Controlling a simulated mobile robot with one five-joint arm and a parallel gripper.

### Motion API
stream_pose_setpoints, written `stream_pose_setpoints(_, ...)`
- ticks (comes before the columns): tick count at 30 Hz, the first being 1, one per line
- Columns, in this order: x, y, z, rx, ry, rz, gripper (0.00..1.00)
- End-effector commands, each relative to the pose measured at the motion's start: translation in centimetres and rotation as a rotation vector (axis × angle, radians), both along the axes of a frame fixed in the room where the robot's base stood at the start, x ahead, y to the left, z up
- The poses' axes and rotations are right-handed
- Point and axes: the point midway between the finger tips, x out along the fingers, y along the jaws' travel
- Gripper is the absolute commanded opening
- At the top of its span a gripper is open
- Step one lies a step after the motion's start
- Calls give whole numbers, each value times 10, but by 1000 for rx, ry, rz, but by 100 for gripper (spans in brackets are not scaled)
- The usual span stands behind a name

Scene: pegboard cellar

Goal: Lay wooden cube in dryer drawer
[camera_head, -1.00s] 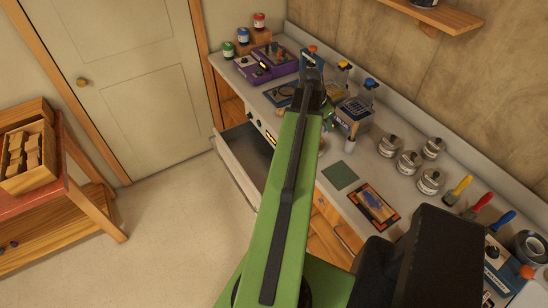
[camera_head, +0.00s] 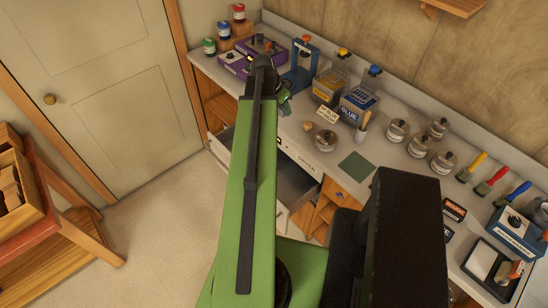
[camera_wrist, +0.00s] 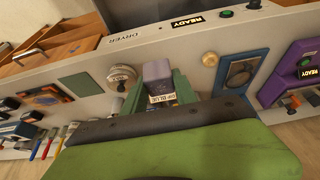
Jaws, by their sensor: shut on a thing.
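A small purple-grey cube (camera_wrist: 157,71) is in the wrist view, between the green fingers of my gripper (camera_wrist: 160,86). My gripper is shut on it, above the counter. In the head view my arm hides the cube and most of the gripper. The dryer drawer (camera_head: 291,187) stands open below the counter edge, its dark inside partly hidden behind my arm. Part of the drawer (camera_wrist: 136,14) shows at the top of the wrist view, beyond the front panel marked DRYER. The cube is over the counter side of that panel, apart from the drawer.
On the counter are a blue container (camera_head: 358,104), a yellow-topped container (camera_head: 330,86), a purple device (camera_head: 251,55), several round jars (camera_head: 397,130) and brushes (camera_head: 473,167). A green mat (camera_head: 356,167) lies flat. A wooden shelf (camera_head: 40,205) stands left; floor between is clear.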

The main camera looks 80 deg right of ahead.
Motion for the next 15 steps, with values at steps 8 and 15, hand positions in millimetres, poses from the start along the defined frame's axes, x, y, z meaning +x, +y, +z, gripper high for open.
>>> stream_pose_setpoints(8, -6, -1, -46, -1, 1, -9, 0)
stream_pose_setpoints(15, -7, -2, -102, -1, 1, -10, 0)
